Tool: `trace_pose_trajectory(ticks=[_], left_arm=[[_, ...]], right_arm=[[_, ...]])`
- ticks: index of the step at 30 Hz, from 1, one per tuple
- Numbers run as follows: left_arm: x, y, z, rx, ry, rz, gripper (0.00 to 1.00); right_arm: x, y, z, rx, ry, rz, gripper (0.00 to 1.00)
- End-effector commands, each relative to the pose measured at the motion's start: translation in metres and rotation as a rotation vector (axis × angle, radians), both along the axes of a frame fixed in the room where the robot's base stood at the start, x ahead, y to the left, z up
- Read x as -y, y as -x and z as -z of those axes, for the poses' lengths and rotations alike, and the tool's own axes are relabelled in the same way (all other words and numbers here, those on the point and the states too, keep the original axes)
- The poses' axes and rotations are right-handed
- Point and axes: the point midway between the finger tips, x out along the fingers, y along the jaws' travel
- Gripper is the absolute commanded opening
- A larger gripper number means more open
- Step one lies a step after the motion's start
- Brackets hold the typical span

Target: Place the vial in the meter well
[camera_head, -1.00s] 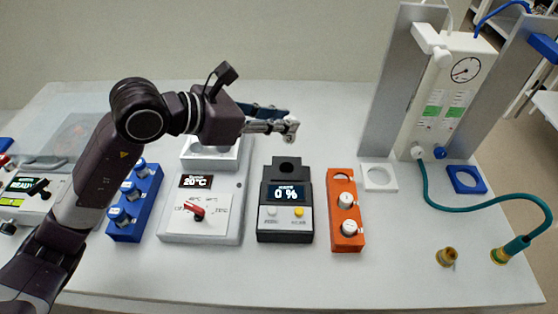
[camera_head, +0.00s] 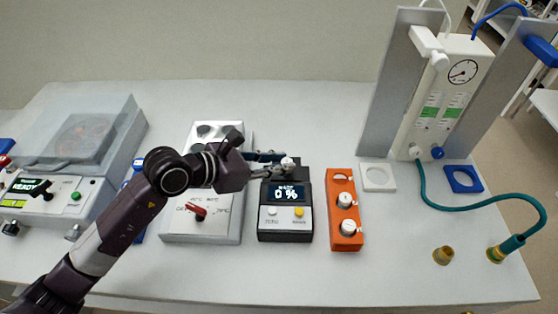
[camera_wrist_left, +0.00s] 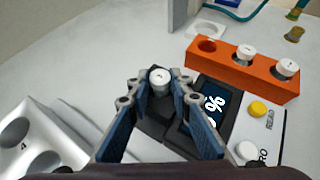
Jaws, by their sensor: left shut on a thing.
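My left gripper (camera_head: 284,166) is shut on a white-capped vial (camera_head: 288,163). In the left wrist view the vial (camera_wrist_left: 160,80) stands upright between the fingertips of my left gripper (camera_wrist_left: 158,90). The vial is over the back part of the black meter (camera_head: 286,212), where the well is; the meter also shows in the wrist view (camera_wrist_left: 175,140). The meter's display reads 0 %. The well's opening is hidden by the vial and gripper, and I cannot tell how far the vial sits in it. My right gripper is not in view.
An orange rack (camera_head: 345,222) with two white-capped vials and one empty hole stands right of the meter. A white heater block (camera_head: 205,222) stands left. A centrifuge (camera_head: 75,150) is at the far left. Two brass fittings and a teal hose lie at the right.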

Motion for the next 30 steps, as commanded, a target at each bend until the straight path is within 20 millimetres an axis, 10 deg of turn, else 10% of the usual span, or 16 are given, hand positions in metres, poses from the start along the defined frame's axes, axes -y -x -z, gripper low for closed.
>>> trace_pose_trajectory(ticks=[5, 6, 11, 22, 30], left_arm=[[0.000, 0.000, 0.004, 0.000, 0.000, 0.000, 0.00], [0.000, 0.000, 0.004, 0.000, 0.000, 0.000, 0.20], [0.000, 0.000, 0.003, 0.000, 0.000, 0.000, 0.37], [0.000, 0.000, -0.004, 0.000, 0.000, 0.000, 0.37], [-0.039, 0.024, -0.021, 0.002, -0.005, -0.002, 0.37]], right_arm=[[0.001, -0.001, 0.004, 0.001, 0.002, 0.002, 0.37], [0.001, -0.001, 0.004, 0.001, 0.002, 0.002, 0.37], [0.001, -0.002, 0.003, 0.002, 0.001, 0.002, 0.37], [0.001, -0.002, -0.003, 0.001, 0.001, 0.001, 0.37], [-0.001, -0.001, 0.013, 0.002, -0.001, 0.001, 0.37]])
